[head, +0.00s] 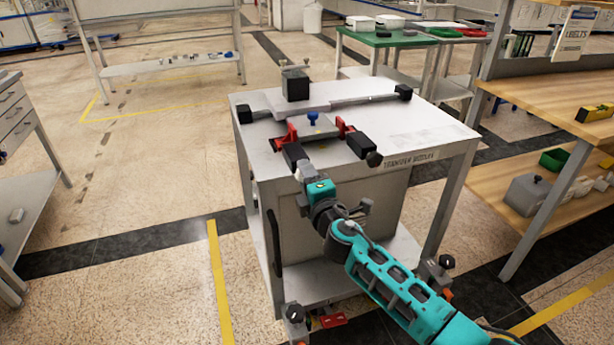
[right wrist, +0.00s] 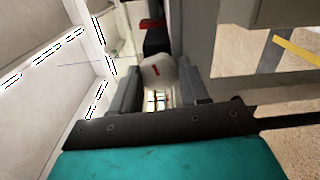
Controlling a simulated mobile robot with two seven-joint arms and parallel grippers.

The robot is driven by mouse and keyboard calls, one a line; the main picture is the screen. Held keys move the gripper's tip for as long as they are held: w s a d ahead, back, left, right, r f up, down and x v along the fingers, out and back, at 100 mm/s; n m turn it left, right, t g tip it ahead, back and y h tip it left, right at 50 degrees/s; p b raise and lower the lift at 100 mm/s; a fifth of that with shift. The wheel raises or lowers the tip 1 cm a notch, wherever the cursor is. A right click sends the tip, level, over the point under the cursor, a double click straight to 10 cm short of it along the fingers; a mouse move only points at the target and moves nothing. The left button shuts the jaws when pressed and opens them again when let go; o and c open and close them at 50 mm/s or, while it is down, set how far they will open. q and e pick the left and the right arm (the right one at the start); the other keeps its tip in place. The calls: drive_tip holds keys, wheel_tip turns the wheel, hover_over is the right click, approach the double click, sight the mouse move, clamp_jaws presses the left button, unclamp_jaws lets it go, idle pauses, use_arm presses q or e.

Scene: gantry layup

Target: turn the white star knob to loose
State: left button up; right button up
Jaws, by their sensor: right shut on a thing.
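The white star knob (right wrist: 158,72) shows in the right wrist view as a pale, rounded knob with a red mark on its face. It sits between the two grey fingers of my right gripper (right wrist: 158,85), which is shut on it. My left gripper is in neither view.
A second black block (head: 360,144) with a dark knob (head: 374,159) stands to the right. Red brackets (head: 291,133) and a grey plate with a blue knob (head: 313,118) lie behind. A wooden shelf unit (head: 565,75) stands at right.

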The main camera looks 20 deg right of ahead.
use_arm(q)
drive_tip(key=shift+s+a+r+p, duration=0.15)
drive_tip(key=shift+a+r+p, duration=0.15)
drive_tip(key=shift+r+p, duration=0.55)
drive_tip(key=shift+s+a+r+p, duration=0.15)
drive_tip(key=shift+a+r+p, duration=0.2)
drive_tip(key=shift+p, duration=0.8)
use_arm(e)
drive_tip(key=shift+n, duration=7.4)
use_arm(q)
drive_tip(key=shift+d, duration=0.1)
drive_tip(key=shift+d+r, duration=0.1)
use_arm(e)
drive_tip(key=shift+f, duration=0.1)
drive_tip(key=o, duration=1.1)
drive_tip(key=shift+c, duration=0.2)
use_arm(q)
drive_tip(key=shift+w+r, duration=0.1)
